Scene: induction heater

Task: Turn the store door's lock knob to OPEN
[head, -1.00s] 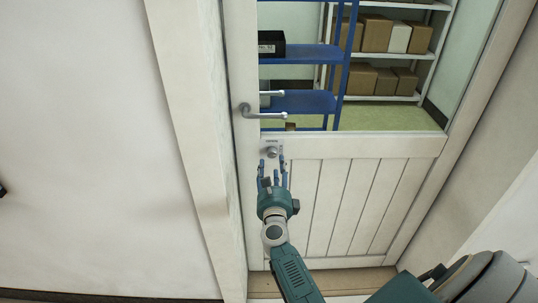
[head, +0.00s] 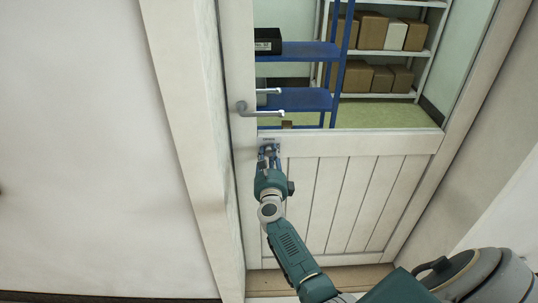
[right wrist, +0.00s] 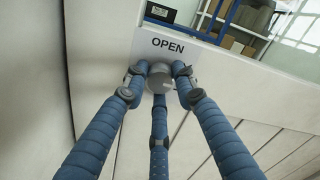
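The grey lock knob (right wrist: 160,78) sits on a pale plate marked OPEN (right wrist: 168,46), with the word above the knob. The knob is partly covered by my fingers, and I cannot tell which way it points. In the head view the plate (head: 269,140) shows below the door handle, with my right gripper (head: 269,158) in front of it. The gripper's three blue fingers (right wrist: 159,84) are drawn in around the knob, one at each side and one below, and look shut on it. The store door (head: 345,195) is closed. My left gripper is not in view.
A lever handle (head: 262,113) sticks out just above the plate. Through the door's glass I see a blue shelf (head: 305,98) and several boxes (head: 372,32). The door frame (head: 190,130) and a white wall (head: 80,150) stand to the left.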

